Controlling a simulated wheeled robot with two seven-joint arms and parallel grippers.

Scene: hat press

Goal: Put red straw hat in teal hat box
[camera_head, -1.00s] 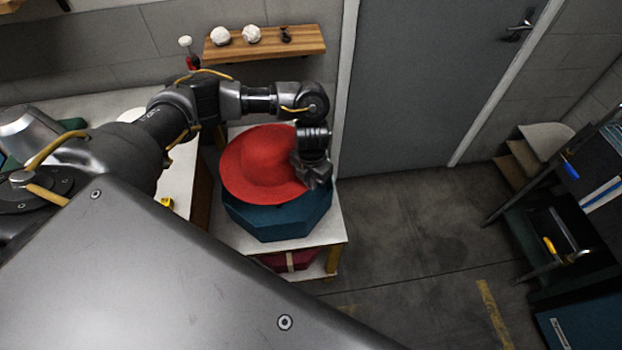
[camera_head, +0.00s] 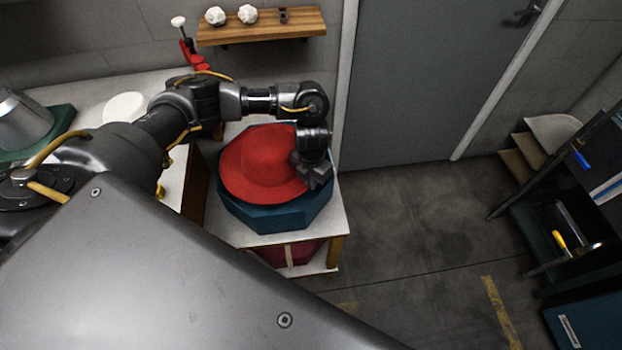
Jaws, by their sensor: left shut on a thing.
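The red straw hat (camera_head: 258,165) is at the teal hat box (camera_head: 268,219), its brim inside or level with the box's rim. The box is eight-sided and stands on a white-topped table. My left gripper (camera_head: 314,180) is shut on the hat's right brim, above the box's right side. The fingertips are dark and partly hide the brim there. The box's interior is mostly hidden under the hat. My right gripper is not in view.
The white table (camera_head: 325,220) has a dark red box (camera_head: 299,252) on its lower shelf. A wooden wall shelf (camera_head: 262,27) holds small white objects. A grey door (camera_head: 430,80) stands behind. A dark rack (camera_head: 590,180) is at the right; the floor (camera_head: 410,225) between is clear.

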